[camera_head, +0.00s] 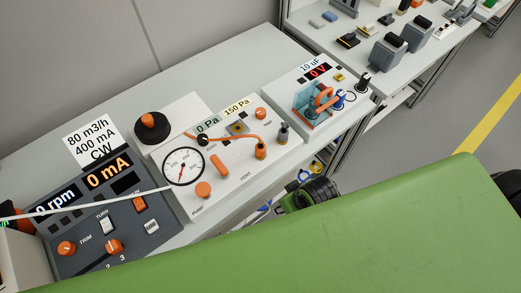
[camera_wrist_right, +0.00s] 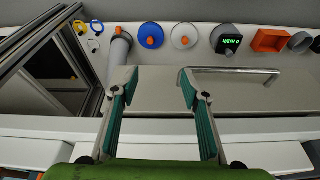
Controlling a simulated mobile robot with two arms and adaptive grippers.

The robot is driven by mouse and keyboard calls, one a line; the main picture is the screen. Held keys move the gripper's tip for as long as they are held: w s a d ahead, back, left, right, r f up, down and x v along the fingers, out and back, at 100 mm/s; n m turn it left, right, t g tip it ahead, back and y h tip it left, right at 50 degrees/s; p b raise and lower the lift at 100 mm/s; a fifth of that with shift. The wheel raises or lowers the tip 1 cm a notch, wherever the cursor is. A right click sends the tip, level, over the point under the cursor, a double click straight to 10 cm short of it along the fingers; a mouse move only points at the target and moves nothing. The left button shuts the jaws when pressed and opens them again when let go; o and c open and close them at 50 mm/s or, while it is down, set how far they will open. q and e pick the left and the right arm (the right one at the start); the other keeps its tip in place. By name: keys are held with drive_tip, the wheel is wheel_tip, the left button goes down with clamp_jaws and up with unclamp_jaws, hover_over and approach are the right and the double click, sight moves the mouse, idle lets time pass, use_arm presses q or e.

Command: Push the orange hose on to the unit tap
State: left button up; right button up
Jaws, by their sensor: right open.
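The orange hose (camera_head: 236,138) lies in a curve on the white gauge unit (camera_head: 222,180) in the head view. Its left part is near a black fitting by the "0 Pa" display, and its right end is at an orange upright fitting (camera_head: 261,152). A dark grey upright fitting (camera_head: 283,133) stands to its right; I cannot tell which fitting is the unit tap. My right gripper (camera_wrist_right: 158,78) is open and empty in the wrist view, with teal pads apart, facing a pale front with a metal bar handle (camera_wrist_right: 230,72). My left gripper is not in view.
A dark control panel (camera_head: 110,215) stands left of the gauge unit, and a "10 uF" unit (camera_head: 318,95) stands right. My green arm covers the lower right of the head view. The wrist view shows a blue disc (camera_wrist_right: 151,36) and an orange box (camera_wrist_right: 269,41).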

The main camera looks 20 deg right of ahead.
sight(262, 143)
drive_tip(key=w+a+r+n+y, duration=0.1)
drive_tip(key=w+a+r+n, duration=0.1)
drive_tip(key=a+r+n, duration=0.1)
drive_tip(key=w+a+r+n+y, duration=0.1)
drive_tip(key=w+a+r+n, duration=0.2)
drive_tip(key=r, duration=0.5)
drive_tip(key=w+a+r+n+y, duration=0.1)
drive_tip(key=w+a+r+n, duration=0.2)
drive_tip(key=a+r, duration=0.3)
drive_tip(key=shift+w+a+r+n+g, duration=0.15)
drive_tip(key=shift+a+n+g, duration=0.25)
drive_tip(key=shift+n, duration=0.5)
drive_tip(key=w+d+r+n+h, duration=0.1)
drive_tip(key=d+r+n, duration=0.1)
drive_tip(key=w+d+r+n+g+h, duration=0.1)
drive_tip(key=w+d+r+n, duration=0.1)
drive_tip(key=d+r+n, duration=0.1)
drive_tip(key=w+d+r+n+g+h, duration=0.1)
drive_tip(key=w+d+r+n, duration=0.1)
drive_tip(key=d+r, duration=0.1)
drive_tip(key=shift+w+d+r+n+h, duration=0.15)
drive_tip(key=shift+d+n+h, duration=0.1)
drive_tip(key=shift+n+h, duration=0.15)
drive_tip(key=shift+d+r, duration=0.25)
drive_tip(key=shift+d, duration=0.1)
wheel_tip(262, 143, down, 9)
drive_tip(key=shift+a+r, duration=0.1)
drive_tip(key=shift+r, duration=0.1)
drive_tip(key=shift+f, duration=0.1)
